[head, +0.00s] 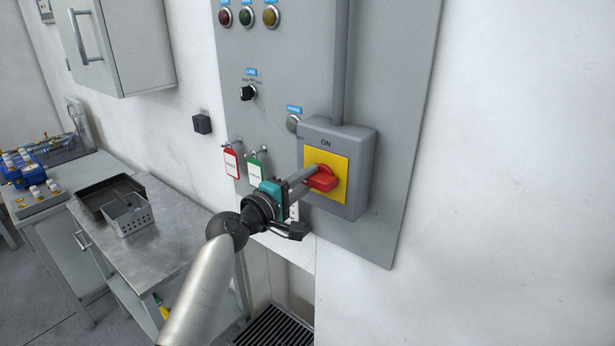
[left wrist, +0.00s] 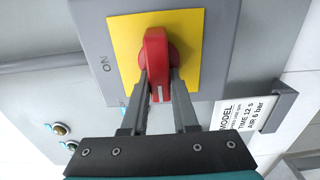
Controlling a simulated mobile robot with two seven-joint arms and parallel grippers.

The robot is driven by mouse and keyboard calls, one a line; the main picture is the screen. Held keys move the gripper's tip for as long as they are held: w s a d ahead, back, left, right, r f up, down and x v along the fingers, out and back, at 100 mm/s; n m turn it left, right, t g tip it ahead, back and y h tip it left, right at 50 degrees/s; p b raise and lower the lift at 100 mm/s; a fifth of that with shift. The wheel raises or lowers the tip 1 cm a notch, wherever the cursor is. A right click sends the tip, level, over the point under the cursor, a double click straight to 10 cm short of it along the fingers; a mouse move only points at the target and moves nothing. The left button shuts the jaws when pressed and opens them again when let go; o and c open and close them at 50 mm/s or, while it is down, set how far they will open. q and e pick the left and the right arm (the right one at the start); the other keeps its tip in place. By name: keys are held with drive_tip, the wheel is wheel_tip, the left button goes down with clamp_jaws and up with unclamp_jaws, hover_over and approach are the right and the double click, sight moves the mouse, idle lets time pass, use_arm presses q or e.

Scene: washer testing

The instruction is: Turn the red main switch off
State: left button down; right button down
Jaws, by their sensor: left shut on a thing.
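The red main switch (head: 322,181) is a rotary handle on a yellow square plate (head: 340,165), on the front of a grey box marked ON at its top. My left gripper (head: 311,178) comes in from the left and is shut on the handle. In the left wrist view the red handle (left wrist: 155,50) sits between the two fingers (left wrist: 160,93), its white-marked end towards the wrist. There the ON label lies to the left, and the handle lies crosswise to it. The fingers hide part of the handle. My right gripper is not in view.
The box is on a grey wall panel (head: 400,130) with indicator lamps, a black line knob (head: 248,92) and a round grey button (head: 293,122). Red (head: 231,163) and green (head: 255,173) tags hang left of the box. A workbench (head: 165,235) with trays stands at left.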

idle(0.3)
use_arm(q)
drive_tip(key=c, duration=0.7)
unclamp_jaws()
drive_tip(key=shift+s, duration=0.1)
drive_tip(key=b+v, duration=0.1)
drive_tip(key=v, duration=1.4)
